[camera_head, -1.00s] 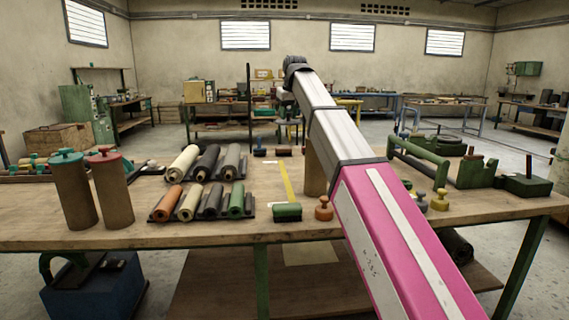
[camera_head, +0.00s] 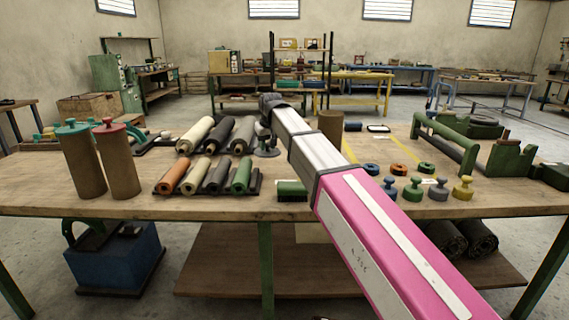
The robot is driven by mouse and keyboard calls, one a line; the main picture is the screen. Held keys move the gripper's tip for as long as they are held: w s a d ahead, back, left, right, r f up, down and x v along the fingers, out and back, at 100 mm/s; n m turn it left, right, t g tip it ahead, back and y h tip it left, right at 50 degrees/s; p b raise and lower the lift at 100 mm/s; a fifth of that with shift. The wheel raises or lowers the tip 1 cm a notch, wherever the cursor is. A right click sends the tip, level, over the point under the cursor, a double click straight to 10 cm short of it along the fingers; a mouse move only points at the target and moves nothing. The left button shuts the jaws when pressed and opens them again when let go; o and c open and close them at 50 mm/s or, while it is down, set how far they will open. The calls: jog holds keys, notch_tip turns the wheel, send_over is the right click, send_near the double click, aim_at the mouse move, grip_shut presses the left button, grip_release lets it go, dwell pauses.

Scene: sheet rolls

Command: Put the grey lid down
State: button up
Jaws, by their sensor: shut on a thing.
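My gripper (camera_head: 264,129) is at the far end of my arm, just right of the back row of rolls. A dark grey lid (camera_head: 266,152), a round disc with a knob, is under it, and the gripper is shut on the knob. The lid is low over the bench (camera_head: 225,207) or on it; I cannot tell whether it touches. The fingers are small and partly hidden by the wrist. A brown canister (camera_head: 331,125) with no lid in view stands to the right, behind my arm.
Rolls lie in racks left of the gripper, including a grey one (camera_head: 242,135). Two canisters, one green-lidded (camera_head: 72,128) and one red-lidded (camera_head: 109,126), stand at the left. Several knobbed pieces, one grey (camera_head: 438,189), stand right of my arm. A green frame (camera_head: 444,135) stands beyond.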

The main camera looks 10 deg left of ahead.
send_over(283, 167)
jog(key=f, duration=0.3)
jog(key=s+f, duration=0.1)
jog(key=f, duration=0.1)
jog(key=shift+d+f, duration=0.1)
jog(key=shift+d, duration=0.15)
jog(key=shift+f, duration=1.95)
jog(key=o, duration=0.9)
jog(key=shift+f, duration=0.1)
jog(key=v, duration=1.2)
